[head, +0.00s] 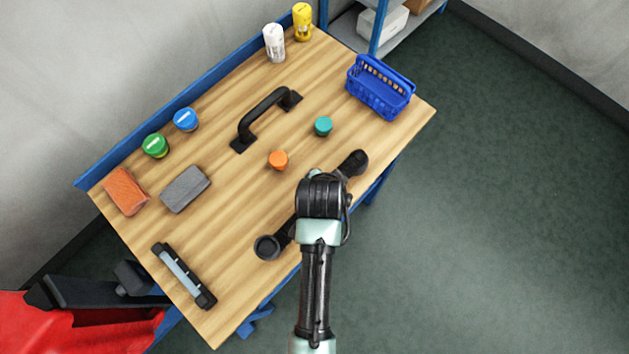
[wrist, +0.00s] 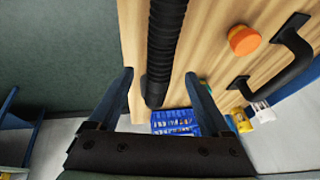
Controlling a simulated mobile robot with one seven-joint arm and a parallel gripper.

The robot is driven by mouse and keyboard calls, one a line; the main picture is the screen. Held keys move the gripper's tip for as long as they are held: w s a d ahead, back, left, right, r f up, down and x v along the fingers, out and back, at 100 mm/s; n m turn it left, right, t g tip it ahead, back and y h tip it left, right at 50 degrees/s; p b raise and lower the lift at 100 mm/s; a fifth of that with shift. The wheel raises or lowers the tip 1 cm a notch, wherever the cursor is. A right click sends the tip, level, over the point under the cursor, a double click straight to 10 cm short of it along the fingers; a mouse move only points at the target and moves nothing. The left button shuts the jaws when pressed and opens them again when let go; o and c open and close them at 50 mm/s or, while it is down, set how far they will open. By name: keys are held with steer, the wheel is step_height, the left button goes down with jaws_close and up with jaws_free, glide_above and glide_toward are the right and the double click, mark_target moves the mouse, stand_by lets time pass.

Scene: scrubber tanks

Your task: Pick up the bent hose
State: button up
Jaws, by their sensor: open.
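The bent hose (head: 269,246) is black and lies along the front edge of the wooden workbench in the head view. Its two ends show, and its middle is hidden under my arm. In the wrist view the ribbed hose (wrist: 164,45) runs from the top edge down between the two fingers of my gripper (wrist: 159,80). The fingers are open, with gaps on both sides of the hose. I cannot tell how far above it they are. In the head view my wrist hides the fingers.
An orange-capped item (head: 278,159) and a teal-capped item (head: 323,126) stand close behind the hose. A black handle (head: 265,118) and a blue basket (head: 380,87) are farther back. A squeegee-like tool (head: 184,275) lies front left. Open floor (head: 490,220) lies right of the bench.

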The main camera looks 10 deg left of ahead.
steer(key=shift+s+p+x, duration=0.15)
steer(key=shift+p+x, duration=0.05)
steer(key=shift+x, duration=1.1)
steer(key=shift+s+p+x, duration=0.15)
steer(key=shift+p+x, duration=0.05)
steer(key=shift+x, duration=1.1)
steer(key=shift+a+f, duration=0.15)
steer(key=shift+a, duration=0.05)
steer(key=shift+c, duration=0.2)
jaws_close()
